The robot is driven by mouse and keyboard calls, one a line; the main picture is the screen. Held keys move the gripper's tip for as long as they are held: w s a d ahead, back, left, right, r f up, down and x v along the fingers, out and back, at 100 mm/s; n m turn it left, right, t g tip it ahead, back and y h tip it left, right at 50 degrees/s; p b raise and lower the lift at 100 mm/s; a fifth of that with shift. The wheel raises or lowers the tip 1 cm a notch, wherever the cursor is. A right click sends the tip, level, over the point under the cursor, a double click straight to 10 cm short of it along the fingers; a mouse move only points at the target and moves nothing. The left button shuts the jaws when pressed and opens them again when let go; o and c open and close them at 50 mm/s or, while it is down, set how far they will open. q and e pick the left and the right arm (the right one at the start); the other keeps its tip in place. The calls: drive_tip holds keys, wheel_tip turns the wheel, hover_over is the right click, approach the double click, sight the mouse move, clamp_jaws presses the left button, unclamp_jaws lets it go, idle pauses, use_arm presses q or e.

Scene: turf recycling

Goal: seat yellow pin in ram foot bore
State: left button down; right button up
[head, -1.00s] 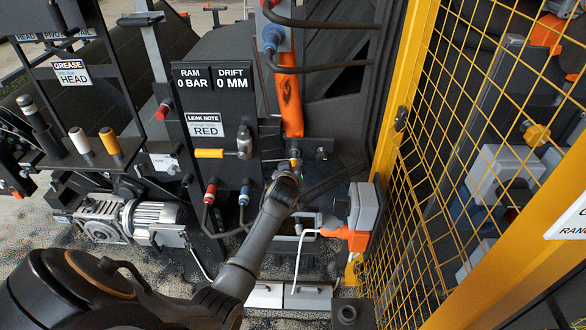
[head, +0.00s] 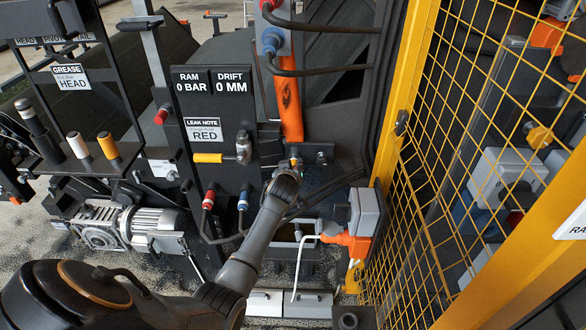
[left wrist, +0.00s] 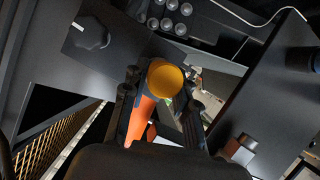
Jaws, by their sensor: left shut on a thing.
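The ram is an orange cylinder (head: 289,100) hanging at the centre of the head view, with its dark foot bracket (head: 318,153) at the lower end. My left gripper (head: 294,166) is at this foot, its arm reaching up from the lower left. It is shut on the yellow pin, whose round yellow head (left wrist: 165,78) shows between the fingers in the left wrist view. The orange ram (left wrist: 140,118) shows just behind the pin there. The bore is hidden behind the pin and gripper, so I cannot tell how deep the pin sits. My right gripper is not in view.
A yellow mesh guard (head: 450,150) closes off the right side. A panel with a yellow-handled valve (head: 208,158) and red and blue hose couplings stands left of the ram. A grey box with an orange connector (head: 348,240) is at the lower right of the gripper.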

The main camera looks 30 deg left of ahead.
use_arm(q)
drive_tip(key=shift+w+a+b, duration=0.35)
drive_tip(key=shift+w+b, duration=0.05)
drive_tip(key=shift+w, duration=0.15)
drive_tip(key=c, duration=1)
unclamp_jaws()
drive_tip(key=shift+o, duration=0.2)
drive_tip(key=v, duration=1.2)
